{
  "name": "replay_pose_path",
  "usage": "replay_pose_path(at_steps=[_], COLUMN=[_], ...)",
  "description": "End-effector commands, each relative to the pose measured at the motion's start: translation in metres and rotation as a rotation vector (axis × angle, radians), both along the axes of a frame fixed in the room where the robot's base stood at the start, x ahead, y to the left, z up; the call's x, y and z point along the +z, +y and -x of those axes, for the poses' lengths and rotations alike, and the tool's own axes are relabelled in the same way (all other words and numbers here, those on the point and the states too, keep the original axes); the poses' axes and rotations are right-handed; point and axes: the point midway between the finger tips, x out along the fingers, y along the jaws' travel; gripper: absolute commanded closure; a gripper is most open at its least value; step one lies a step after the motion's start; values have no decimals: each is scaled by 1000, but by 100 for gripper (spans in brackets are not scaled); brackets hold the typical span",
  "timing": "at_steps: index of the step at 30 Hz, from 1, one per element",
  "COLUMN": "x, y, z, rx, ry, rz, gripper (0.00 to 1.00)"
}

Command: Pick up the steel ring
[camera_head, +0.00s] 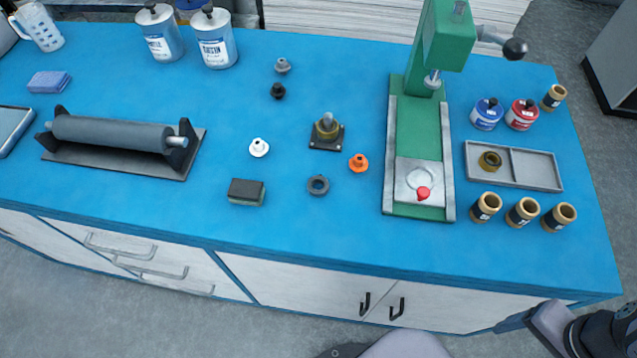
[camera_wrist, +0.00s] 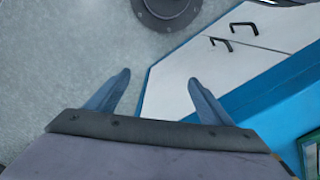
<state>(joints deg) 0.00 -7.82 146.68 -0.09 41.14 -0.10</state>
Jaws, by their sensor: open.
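A flat dark grey ring (camera_head: 318,185), which looks like the steel ring, lies on the blue bench top (camera_head: 300,235) in the head view. It is right of a black-and-green block (camera_head: 246,192) and in front of a brass part on a square base (camera_head: 327,131). My gripper (camera_wrist: 159,77) is open and empty in the wrist view, over the floor and cabinet fronts. In the head view my arm is at the lower right, beyond the bench's front edge and far from the ring. The ring is not visible in the wrist view.
A green press (camera_head: 418,130) stands right of the ring. An orange flanged part (camera_head: 359,163) and a white one (camera_head: 259,147) lie near it. A grey tray (camera_head: 535,169) holds a brass ring (camera_head: 490,161). A roller (camera_head: 115,134) is at left. The bench in front of the ring is clear.

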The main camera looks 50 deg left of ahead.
Motion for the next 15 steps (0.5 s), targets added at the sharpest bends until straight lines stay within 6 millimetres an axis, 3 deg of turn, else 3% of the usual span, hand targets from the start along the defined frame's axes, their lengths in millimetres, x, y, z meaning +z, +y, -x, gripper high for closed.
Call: replay_pose_path(at_steps=[1, 3, 11, 15], x=[0, 0, 0, 10], y=[0, 0, 0, 9], z=[0, 0, 0, -5], rx=[0, 0, 2, 44], ry=[0, 0, 0, 1], rz=[0, 0, 0, -6], gripper=[37, 46, 46, 46])
